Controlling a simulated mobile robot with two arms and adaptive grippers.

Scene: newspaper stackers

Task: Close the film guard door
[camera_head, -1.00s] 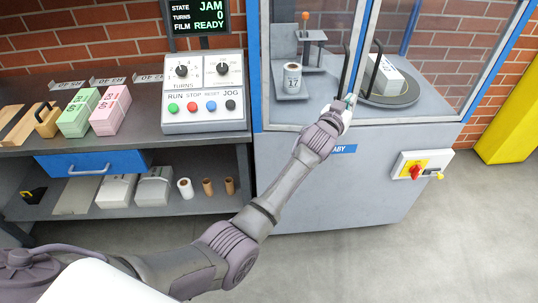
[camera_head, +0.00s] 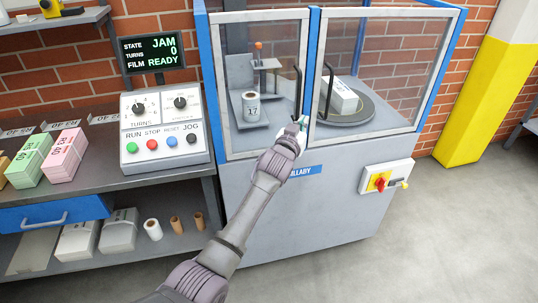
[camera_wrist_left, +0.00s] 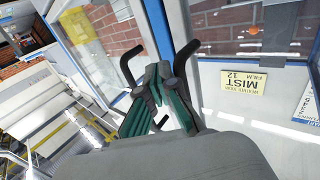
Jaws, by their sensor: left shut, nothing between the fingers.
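The film guard door (camera_head: 262,152) is the left framed clear panel of the grey and blue machine, with a black bar handle (camera_head: 297,92). Its edge lies close to the blue post; I cannot tell whether a small gap stays. The neighbouring right door (camera_head: 395,137) has its own black handle (camera_head: 326,92). My left gripper (camera_head: 303,121) is at the lower ends of the two handles, by the post. In the left wrist view its green-padded fingers (camera_wrist_left: 160,95) are together and empty, with a black handle on either side. Contact with the door is unclear. My right gripper is out of view.
Behind the film door stands a film roll (camera_head: 251,106); behind the right door a bundle (camera_head: 341,97) sits on a turntable (camera_head: 345,118). A control box (camera_head: 165,165) on a shelf bench stands at left. A switch box (camera_head: 385,180) juts from the machine front. Floor at right is clear.

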